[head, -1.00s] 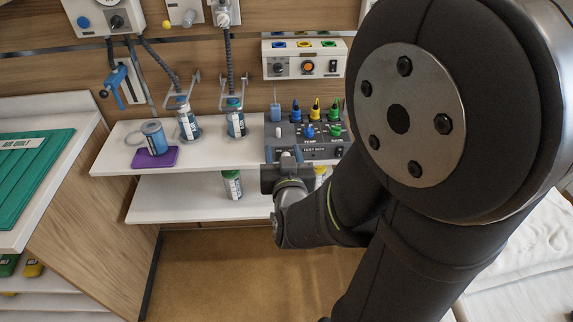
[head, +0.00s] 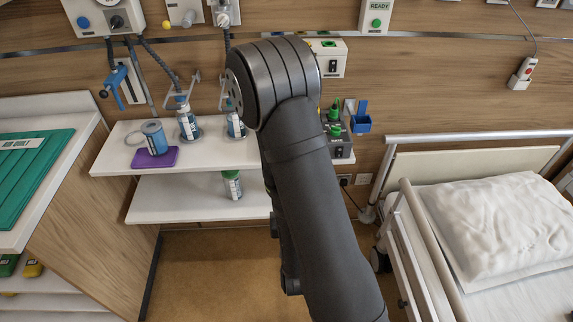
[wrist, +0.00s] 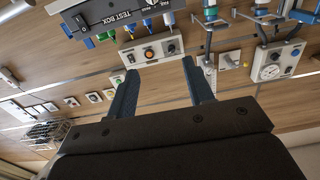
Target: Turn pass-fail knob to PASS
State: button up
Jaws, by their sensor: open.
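The dark grey test box (wrist: 122,14) shows upside down at the top of the wrist view. It has a dark knob (wrist: 80,21) on its face; its markings are too small to read, so I cannot tell whether it is the pass-fail knob or where it points. In the head view only the box's right end (head: 343,147) shows beside my arm. My gripper (wrist: 160,66) is open and empty in the wrist view, its two blue-grey fingers apart and pointing toward the wall panel. In the head view it is hidden behind my arm.
A wall panel (wrist: 150,50) with an orange-ringed knob lies beyond my fingertips. Bottles (head: 187,124) and a purple pad (head: 165,160) are on the white shelf (head: 205,157). A blue holder (head: 361,118) is right of the box. A bed (head: 490,225) stands at right.

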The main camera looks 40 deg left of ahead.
notch_tip(320, 180, down, 6)
jog(key=x, duration=1.7)
jog(key=shift+f, duration=0.25)
jog(key=shift+w+a, duration=0.15)
jog(key=c, duration=1)
